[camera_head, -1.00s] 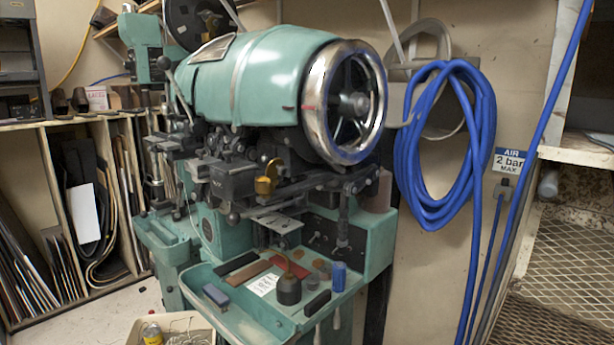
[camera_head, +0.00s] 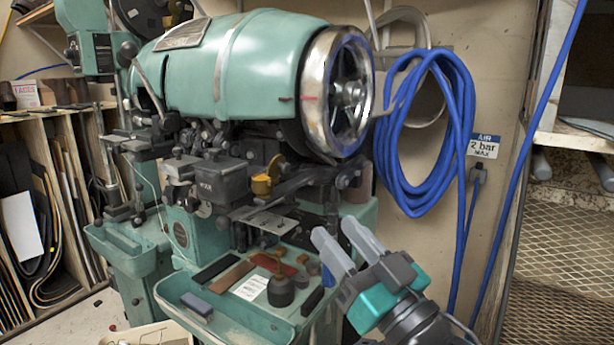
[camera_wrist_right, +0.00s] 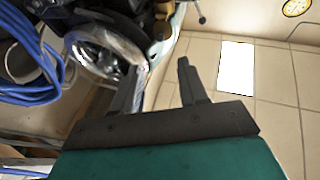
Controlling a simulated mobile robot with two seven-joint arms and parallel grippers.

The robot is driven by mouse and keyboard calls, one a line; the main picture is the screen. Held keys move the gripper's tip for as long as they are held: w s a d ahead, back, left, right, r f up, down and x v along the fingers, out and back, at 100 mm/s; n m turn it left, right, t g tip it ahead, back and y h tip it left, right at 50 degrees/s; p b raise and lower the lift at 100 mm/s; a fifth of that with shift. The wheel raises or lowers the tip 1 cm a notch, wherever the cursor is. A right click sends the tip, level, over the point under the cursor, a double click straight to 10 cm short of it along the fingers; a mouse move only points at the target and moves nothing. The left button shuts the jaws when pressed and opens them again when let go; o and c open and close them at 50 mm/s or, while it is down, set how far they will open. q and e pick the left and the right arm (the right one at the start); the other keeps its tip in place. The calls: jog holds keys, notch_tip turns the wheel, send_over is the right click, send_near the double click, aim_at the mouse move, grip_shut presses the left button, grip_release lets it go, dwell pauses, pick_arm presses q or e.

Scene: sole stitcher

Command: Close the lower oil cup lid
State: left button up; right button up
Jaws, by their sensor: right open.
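The sole stitcher (camera_head: 235,68) is a green machine with a chromed handwheel (camera_head: 318,95). A small brass-coloured cup (camera_head: 262,185) sits on its front below the barrel, with a brass flap that looks tilted up at its right; it is too small to be sure that this is the lower oil cup lid. My right gripper (camera_head: 338,236) is open and empty, below and right of the cup, in front of the machine's right side. In the right wrist view its two fingers (camera_wrist_right: 160,80) are apart with nothing between them. My left gripper is not in view.
The machine's tray (camera_head: 235,325) holds a dark oil can (camera_head: 280,290), a card and several blocks. A coiled blue hose (camera_head: 465,120) hangs on the wall to the right, beside a mesh shelf (camera_head: 570,245). Leather sheets stand in a rack (camera_head: 45,125) at the left.

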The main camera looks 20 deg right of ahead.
aim_at(287, 171)
jog(key=p+x, duration=0.2)
jog(key=x, duration=1.1)
jog(key=shift+s+r, duration=0.15)
jog(key=c, duration=0.3)
grip_shut()
